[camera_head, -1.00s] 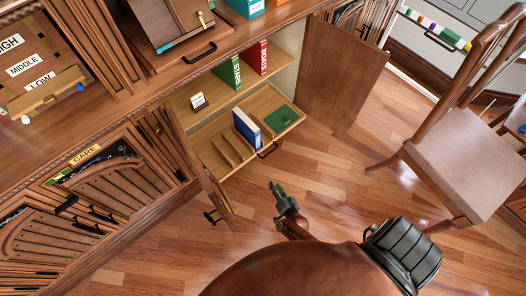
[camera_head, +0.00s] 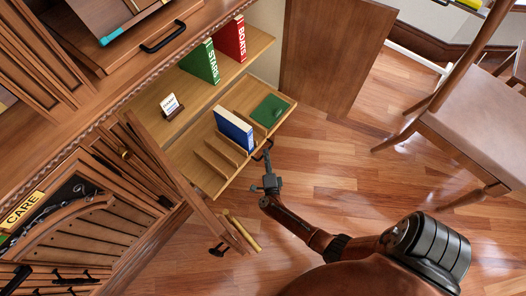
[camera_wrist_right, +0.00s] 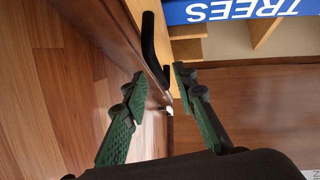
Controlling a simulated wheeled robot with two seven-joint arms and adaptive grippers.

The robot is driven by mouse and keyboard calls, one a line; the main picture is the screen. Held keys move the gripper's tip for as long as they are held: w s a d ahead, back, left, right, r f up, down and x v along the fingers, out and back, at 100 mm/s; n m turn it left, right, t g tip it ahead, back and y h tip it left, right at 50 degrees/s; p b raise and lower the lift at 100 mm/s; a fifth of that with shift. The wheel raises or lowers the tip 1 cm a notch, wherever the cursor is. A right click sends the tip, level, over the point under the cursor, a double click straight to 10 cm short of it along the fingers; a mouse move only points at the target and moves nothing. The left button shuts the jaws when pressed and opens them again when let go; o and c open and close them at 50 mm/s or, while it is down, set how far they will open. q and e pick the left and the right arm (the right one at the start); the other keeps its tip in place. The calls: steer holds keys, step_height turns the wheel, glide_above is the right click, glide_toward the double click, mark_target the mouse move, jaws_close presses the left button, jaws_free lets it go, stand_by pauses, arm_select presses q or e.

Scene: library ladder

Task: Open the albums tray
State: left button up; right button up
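The albums tray (camera_head: 214,176) is a light wooden pull-out tray with slots, low in the open cabinet. A blue book (camera_head: 234,129) stands in it and a green album (camera_head: 270,110) lies at its right end. The tray's black handle (camera_head: 265,149) is on its front; it also shows in the wrist view (camera_wrist_right: 153,48). My right gripper (camera_head: 268,168) is at this handle. In the wrist view its fingers (camera_wrist_right: 159,82) are open, with the handle's near end close to the gap between them. Contact cannot be told. My left gripper is out of view.
The left cabinet door (camera_head: 180,170) and right door (camera_head: 334,55) stand open beside the tray. A green book (camera_head: 200,63) and a red book (camera_head: 231,40) stand on the shelf above. A chair (camera_head: 475,135) is at the right. The floor before the tray is clear.

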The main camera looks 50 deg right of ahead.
steer(key=shift+b+x, duration=0.4)
steer(key=shift+x, duration=1.05)
steer(key=shift+c, duration=0.2)
jaws_close()
steer(key=shift+s, duration=0.1)
